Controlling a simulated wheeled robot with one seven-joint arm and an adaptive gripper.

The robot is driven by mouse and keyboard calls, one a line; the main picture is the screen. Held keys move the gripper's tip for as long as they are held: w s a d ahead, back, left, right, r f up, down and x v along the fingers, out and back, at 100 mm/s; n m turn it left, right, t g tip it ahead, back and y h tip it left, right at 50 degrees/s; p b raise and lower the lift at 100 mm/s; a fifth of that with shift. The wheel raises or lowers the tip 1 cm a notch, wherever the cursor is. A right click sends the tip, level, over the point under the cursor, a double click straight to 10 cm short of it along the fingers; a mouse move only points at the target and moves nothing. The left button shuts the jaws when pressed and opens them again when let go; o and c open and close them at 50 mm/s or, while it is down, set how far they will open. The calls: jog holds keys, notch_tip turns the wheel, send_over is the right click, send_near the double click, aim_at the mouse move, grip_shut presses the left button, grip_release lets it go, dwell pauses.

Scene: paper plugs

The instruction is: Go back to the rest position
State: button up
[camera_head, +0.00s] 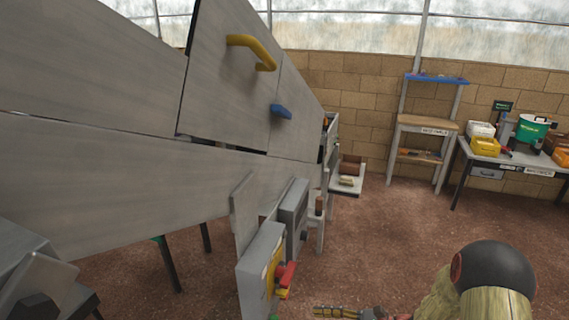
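A rounded part of my arm with a black cap shows at the bottom right. Left of it, at the bottom edge, is a slim dark and tan jointed piece (340,312) that looks like part of my gripper. It is cut off by the frame, so I cannot tell whether it is open or shut, or whether it holds anything. It appears in front of the brown floor, to the right of a grey box (262,265) with a red knob and a yellow plate. I cannot make out any paper plugs.
A shelf bench (428,125) and a cluttered table (465,185) stand by the brick wall. The brown floor (395,235) between is clear.

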jog(key=s+d+r+n+g+h, duration=0.3)
jog(key=s+n+h, duration=0.25)
jog(key=s, duration=0.25)
jog(key=s+d+r+n+g+h, duration=0.25)
jog(key=s+n+h, duration=0.25)
jog(key=s+n, duration=0.25)
jog(key=s+d+r+n+t+h, duration=0.1)
jog(key=s+r+n+t+h, duration=0.1)
jog(key=r, duration=0.8)
jog(key=s+d+r+n+t+h, duration=0.1)
jog(key=r+n+t+h, duration=0.2)
jog(key=r, duration=0.7)
jog(key=n+t, duration=0.2)
jog(key=shift+s+t, duration=0.35)
jog(key=shift+s, duration=0.05)
